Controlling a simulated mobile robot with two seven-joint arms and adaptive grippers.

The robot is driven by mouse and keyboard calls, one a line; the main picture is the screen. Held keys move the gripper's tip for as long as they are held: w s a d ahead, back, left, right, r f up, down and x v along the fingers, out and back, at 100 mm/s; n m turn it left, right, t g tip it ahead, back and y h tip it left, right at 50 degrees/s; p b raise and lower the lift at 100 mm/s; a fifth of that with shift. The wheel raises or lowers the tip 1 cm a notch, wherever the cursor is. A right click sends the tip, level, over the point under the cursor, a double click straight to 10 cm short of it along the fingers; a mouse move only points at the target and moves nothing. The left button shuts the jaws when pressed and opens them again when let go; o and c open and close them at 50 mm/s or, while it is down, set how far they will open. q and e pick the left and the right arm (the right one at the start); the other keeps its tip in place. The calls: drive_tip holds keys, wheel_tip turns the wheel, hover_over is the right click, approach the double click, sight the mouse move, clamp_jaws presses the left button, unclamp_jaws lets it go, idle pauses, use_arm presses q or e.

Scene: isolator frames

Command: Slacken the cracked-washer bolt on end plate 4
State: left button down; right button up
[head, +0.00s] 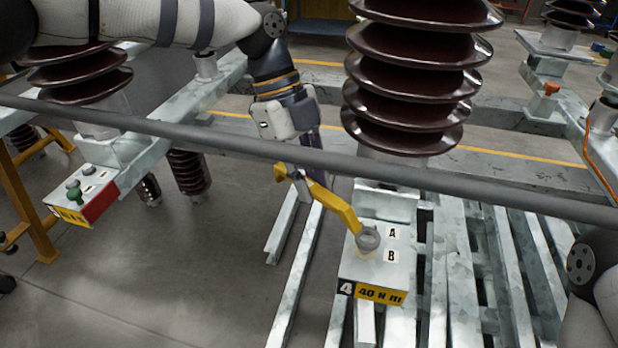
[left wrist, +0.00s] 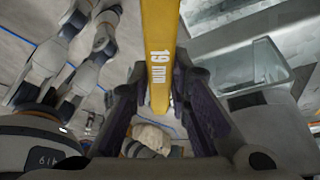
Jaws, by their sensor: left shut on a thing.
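End plate 4 (head: 350,270) is a pale metal block with a black "4" tag, a yellow "40 N m" label and the letters A and B on top. My left gripper (head: 302,178) is shut on a yellow wrench (head: 335,205), marked "19 mm" in the left wrist view (left wrist: 159,50). The wrench slopes down to the right, and its grey ring end (head: 368,238) is at the plate's top, left of A. The ring hides any bolt head there, so I cannot tell whether it is seated or see a cracked washer. My right gripper is out of view.
A grey bar (head: 450,185) crosses the view in front of the brown ribbed insulator (head: 415,80). Another end plate (head: 100,190) with a green-topped bolt (head: 75,195) and red side stands at left. Galvanized rails (head: 510,270) lie at right.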

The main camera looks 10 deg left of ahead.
use_arm(q)
drive_tip(key=shift+f, duration=1.1)
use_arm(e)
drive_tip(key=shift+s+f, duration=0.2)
use_arm(q)
drive_tip(key=s+n+t+p, duration=0.4)
drive_tip(key=s+n+p, duration=0.1)
drive_tip(key=s+n, duration=0.6)
drive_tip(key=shift+s+n+t, duration=0.3)
drive_tip(key=shift+n, duration=0.3)
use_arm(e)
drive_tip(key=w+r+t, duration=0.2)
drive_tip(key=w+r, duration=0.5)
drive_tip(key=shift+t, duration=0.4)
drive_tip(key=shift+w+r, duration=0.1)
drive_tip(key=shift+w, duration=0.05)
